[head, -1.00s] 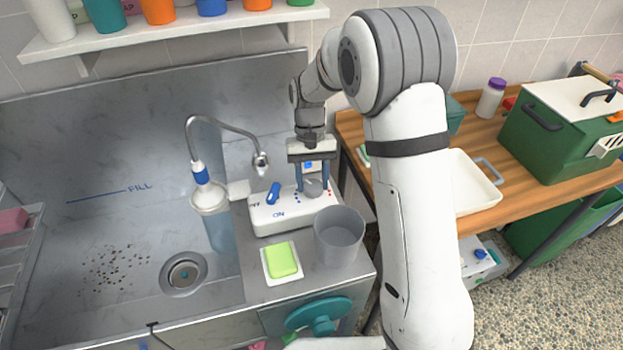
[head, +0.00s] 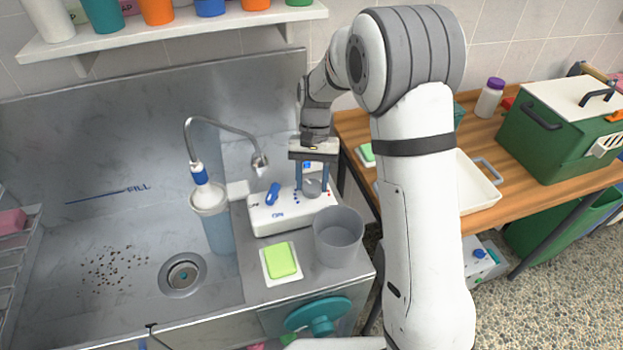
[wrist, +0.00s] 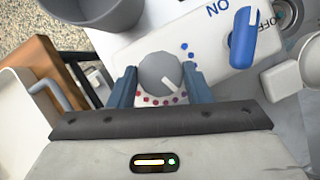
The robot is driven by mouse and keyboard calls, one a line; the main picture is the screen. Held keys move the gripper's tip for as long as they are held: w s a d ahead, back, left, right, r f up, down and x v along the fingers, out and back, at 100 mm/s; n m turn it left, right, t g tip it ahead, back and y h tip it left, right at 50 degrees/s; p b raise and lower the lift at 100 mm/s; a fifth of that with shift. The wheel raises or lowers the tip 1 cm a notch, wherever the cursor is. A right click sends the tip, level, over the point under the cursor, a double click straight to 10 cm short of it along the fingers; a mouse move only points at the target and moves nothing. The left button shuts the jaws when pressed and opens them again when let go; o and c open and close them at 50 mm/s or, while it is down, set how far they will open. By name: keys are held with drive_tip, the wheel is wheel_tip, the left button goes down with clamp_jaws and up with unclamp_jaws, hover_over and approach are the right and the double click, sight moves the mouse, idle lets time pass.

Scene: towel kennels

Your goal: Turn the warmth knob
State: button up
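The warmth knob is a round grey dial (wrist: 160,73) with a white pointer line, on a white control box (head: 268,222). Around it runs an arc of dots from blue to red. In the wrist view the pointer aims to the lower right, toward the purplish dots. My gripper (wrist: 161,86) has its two blue fingers on either side of the knob, seemingly against its sides. The head view shows the gripper (head: 312,187) pointing down over the box's right end, with the knob (head: 312,187) between the fingers.
A blue lever switch (head: 272,194) marked ON/OFF stands left of the knob. A grey cup (head: 338,238) and a green sponge (head: 281,260) stand in front of the box. A bent-necked tap (head: 225,124) and the sink lie to the left.

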drive_tip(key=o, duration=0.5)
drive_tip(key=shift+c, duration=0.2)
drive_tip(key=v, duration=0.7)
drive_tip(key=shift+r+b, duration=0.35)
drive_tip(key=shift+b, duration=0.05)
drive_tip(key=shift+w, duration=0.1)
